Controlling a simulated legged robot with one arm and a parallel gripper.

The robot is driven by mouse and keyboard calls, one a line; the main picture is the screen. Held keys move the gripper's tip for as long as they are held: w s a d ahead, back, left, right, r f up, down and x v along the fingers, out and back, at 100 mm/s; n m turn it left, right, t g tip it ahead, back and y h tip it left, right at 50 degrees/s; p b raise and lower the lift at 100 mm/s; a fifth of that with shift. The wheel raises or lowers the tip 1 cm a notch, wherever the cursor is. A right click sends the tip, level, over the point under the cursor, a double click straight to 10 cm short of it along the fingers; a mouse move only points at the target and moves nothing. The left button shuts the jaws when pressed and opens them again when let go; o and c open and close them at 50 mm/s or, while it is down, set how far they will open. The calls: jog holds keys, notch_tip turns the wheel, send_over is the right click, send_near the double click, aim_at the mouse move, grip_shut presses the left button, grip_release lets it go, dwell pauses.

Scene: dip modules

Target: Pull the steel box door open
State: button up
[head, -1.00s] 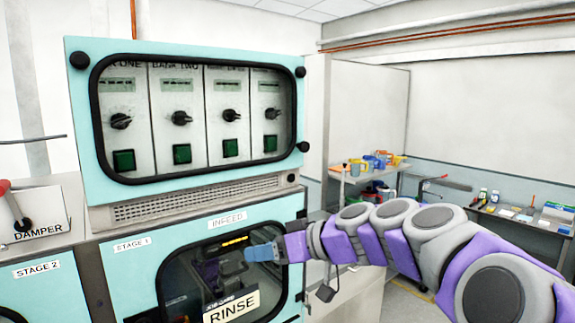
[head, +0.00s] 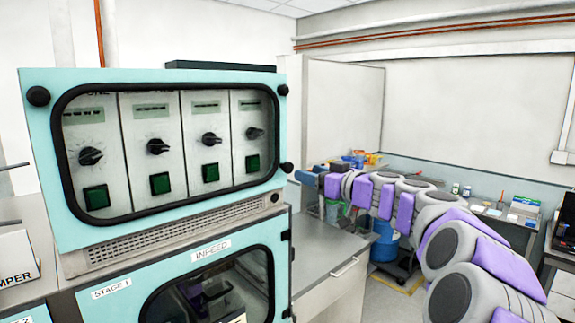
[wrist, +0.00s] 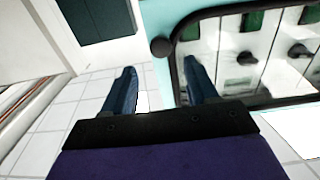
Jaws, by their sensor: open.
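I cannot tell for certain which part is the steel box door. A turquoise control box (head: 40,150) with a black-rimmed window stands at the left; its front looks closed. Below it is a turquoise cabinet front (head: 130,277) with a dark window, also closed-looking and cut off by the frame. My gripper (head: 306,178) is at the right of the control box in the head view, its fingers small and hard to make out. In the wrist view my gripper (wrist: 160,85) is open and empty, its two blue fingers apart. The control box's edge (wrist: 158,18) shows upside down beyond them.
A grey counter (head: 318,246) with a handled front stands right of the cabinet. A dark box (head: 220,67) is behind the control box. A bench with bottles and a blue bucket (head: 384,240) are farther back. Some floor shows between counter and arm.

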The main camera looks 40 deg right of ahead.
aim_at(290, 167)
jog(key=w, duration=0.3)
jog(key=w+p, duration=0.1)
jog(key=w, duration=0.2)
jog(key=w+a, duration=0.1)
jog(key=w, duration=0.2)
jog(key=shift+p, duration=0.35)
jog(key=shift+d, duration=0.15)
jog(key=c, duration=0.3)
grip_shut()
